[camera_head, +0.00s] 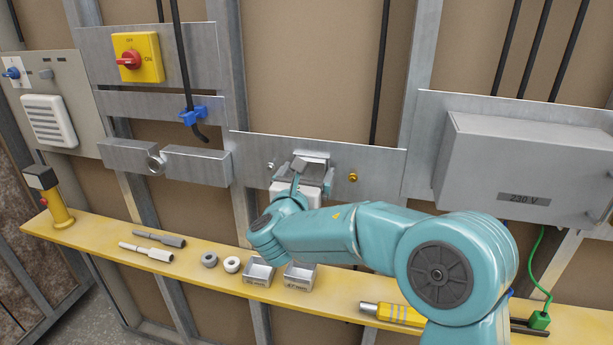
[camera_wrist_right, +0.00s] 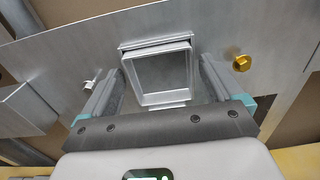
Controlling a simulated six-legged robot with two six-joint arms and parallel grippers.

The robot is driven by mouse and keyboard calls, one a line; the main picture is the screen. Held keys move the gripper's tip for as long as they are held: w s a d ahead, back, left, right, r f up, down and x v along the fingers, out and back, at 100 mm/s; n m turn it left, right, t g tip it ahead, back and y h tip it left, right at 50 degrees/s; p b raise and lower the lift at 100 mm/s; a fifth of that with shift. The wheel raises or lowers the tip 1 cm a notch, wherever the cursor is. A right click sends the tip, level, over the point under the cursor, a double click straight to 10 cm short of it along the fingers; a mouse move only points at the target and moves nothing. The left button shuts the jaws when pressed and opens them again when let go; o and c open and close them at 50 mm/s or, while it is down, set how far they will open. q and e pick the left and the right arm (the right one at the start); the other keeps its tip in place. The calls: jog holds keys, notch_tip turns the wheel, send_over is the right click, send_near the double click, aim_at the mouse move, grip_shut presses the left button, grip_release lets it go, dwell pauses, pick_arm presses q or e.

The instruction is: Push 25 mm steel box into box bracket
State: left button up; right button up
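A grey square box (camera_wrist_right: 188,70) with an open face sits at the metal wall plate in the right wrist view. A thin lip along its top edge looks like part of the bracket (camera_wrist_right: 150,43); how deep the box sits I cannot tell. My right gripper (camera_wrist_right: 160,78) has its fingers spread on either side of the box, with a visible gap at the right finger. In the head view my right gripper (camera_head: 312,172) is at the middle wall plate, and its arm partly hides the box and bracket. No size label shows on this box. My left gripper is not visible.
Two open metal boxes (camera_head: 259,274) stand on the yellow shelf (camera_head: 200,262), beside two rings (camera_head: 232,264) and two grey tools (camera_head: 146,251). A large 230 V box (camera_head: 520,165) juts out at right.

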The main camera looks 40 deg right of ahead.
jog(key=shift+s+a+f, duration=0.1)
jog(key=shift+s+a, duration=0.05)
jog(key=shift+a, duration=0.15)
jog(key=b+v, duration=0.2)
jog(key=v, duration=1.3)
jog(key=shift+s+a, duration=0.2)
jog(key=shift+s, duration=0.05)
